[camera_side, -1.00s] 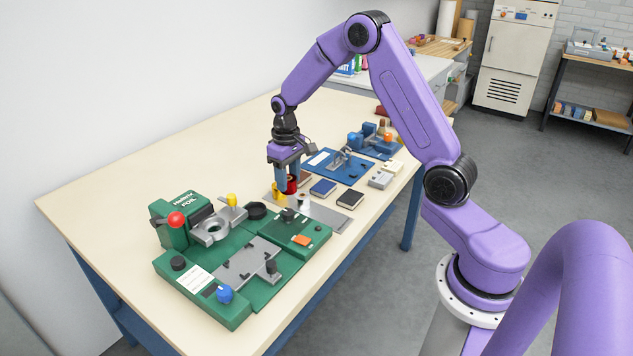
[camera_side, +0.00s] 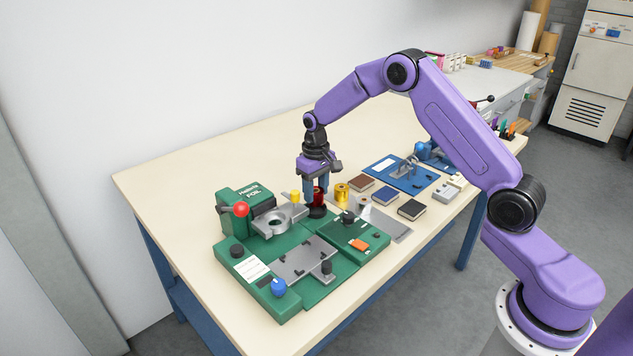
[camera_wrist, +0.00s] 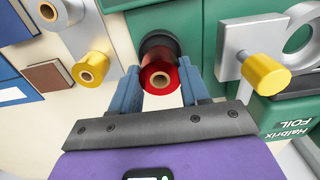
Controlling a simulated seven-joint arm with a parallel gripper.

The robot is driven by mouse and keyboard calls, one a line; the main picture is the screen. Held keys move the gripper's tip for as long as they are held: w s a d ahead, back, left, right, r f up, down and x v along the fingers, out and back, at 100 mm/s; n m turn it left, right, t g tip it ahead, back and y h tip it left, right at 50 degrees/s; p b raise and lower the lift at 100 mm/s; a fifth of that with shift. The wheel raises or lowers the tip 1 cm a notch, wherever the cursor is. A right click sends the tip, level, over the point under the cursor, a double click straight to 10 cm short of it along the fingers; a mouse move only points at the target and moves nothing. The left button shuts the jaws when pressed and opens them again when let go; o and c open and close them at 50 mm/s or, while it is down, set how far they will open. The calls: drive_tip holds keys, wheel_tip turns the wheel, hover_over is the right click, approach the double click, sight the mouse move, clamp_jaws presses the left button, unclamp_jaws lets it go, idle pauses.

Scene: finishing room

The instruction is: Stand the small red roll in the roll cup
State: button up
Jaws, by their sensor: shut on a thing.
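The small red roll (camera_side: 319,193) is upright between the two blue fingers of my gripper (camera_side: 317,199), which is shut on it. The roll cup (camera_side: 317,212) is a black round holder at the back edge of the green foil machine, directly under the roll. In the wrist view the red roll (camera_wrist: 160,75) shows its pale core end between the fingertips, with the dark cup (camera_wrist: 157,42) around or just beyond its far end. I cannot tell whether the roll's lower end is inside the cup.
The green machine (camera_side: 232,278) has a red ball knob (camera_side: 241,209), a yellow-topped post (camera_side: 295,197) and a grey ring bracket close to my gripper's left. A gold roll (camera_side: 341,192) stands close on the right. Several small books and a blue board (camera_side: 402,172) lie farther right.

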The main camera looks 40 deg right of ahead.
sight(316, 191)
drive_tip(key=shift+f, duration=1)
drive_tip(key=shift+f, duration=0.6)
idle(1.0)
drive_tip(key=o, duration=0.7)
drive_tip(key=shift+r, duration=5.5)
drive_tip(key=shift+a, duration=0.1)
